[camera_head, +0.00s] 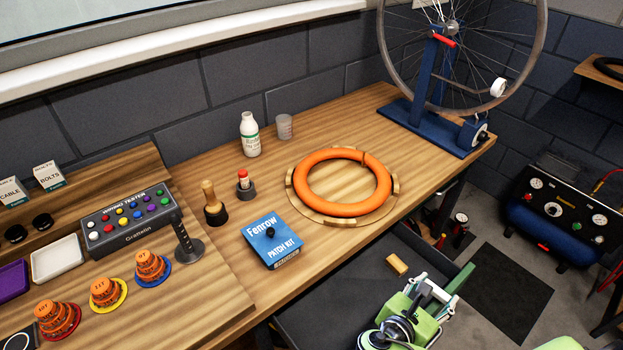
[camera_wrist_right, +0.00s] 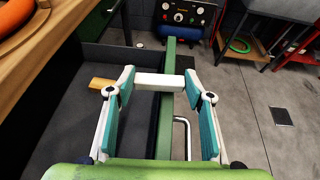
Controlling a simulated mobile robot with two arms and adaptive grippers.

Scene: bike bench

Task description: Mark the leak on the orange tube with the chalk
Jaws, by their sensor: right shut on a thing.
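The orange tube (camera_head: 317,205) lies as a ring on a round wooden stand (camera_head: 300,206) on the bench. A short dark line crosses the tube at its back right; I cannot tell whether it is the leak. My right gripper (camera_head: 440,287) is at the open drawer, below and to the right of the tube, well apart from it. In the right wrist view its fingers (camera_wrist_right: 160,82) are shut on a white stick, which looks like the chalk (camera_wrist_right: 160,80) and spans between the fingertips, above the drawer's green front. My left gripper is not in view.
The open dark drawer (camera_head: 325,300) holds a tan block (camera_head: 397,265). A blue patch kit (camera_head: 272,242), glue bottle (camera_head: 250,135), clear cup (camera_head: 285,126) and brush (camera_head: 212,205) stand around the tube. A wheel stand (camera_head: 428,120) is at the back right. The bench's front edge lies between gripper and tube.

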